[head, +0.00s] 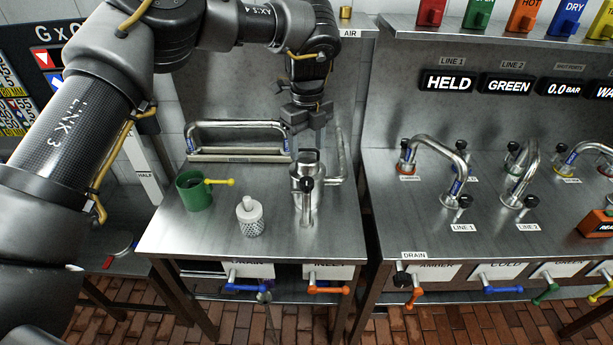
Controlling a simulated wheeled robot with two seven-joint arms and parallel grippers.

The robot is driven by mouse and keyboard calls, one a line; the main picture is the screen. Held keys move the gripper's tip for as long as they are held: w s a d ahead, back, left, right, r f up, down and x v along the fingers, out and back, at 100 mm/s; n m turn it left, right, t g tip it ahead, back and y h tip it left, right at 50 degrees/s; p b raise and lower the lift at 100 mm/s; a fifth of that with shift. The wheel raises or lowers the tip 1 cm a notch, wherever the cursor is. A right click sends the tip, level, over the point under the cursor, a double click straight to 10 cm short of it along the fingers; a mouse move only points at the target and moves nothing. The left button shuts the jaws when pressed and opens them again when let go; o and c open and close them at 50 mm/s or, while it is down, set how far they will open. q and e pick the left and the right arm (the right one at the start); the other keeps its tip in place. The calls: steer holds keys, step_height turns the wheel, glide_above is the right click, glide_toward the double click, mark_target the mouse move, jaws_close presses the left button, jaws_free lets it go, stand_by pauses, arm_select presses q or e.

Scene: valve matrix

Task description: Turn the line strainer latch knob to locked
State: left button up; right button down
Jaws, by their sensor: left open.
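A steel strainer body (296,172) stands near the right side of the left steel bench, joined to bent steel pipe. A black knob (307,184) sits at its front above a short spout. Another dark part shows at its top, partly behind my gripper. I cannot tell which way the latch knob is turned. My left gripper (309,138) points down just above the strainer, jaws open with nothing seen between them. I cannot tell whether it touches the top. My right gripper is out of view.
A perforated white canister (250,217) and a green cup (194,191) with a yellow handle stand left of the strainer. A steel pipe loop (236,126) runs behind. Coloured lever valves (328,290) line the front edge. A second bench (410,225) holds arched taps.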

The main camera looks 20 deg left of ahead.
mark_target(306, 180)
arm_select(q)
step_height(306, 180, down, 11)
steer(key=p, duration=0.3)
steer(key=shift+w+a+r, duration=0.1)
steer(key=shift+r, duration=0.1)
steer(key=c, duration=1)
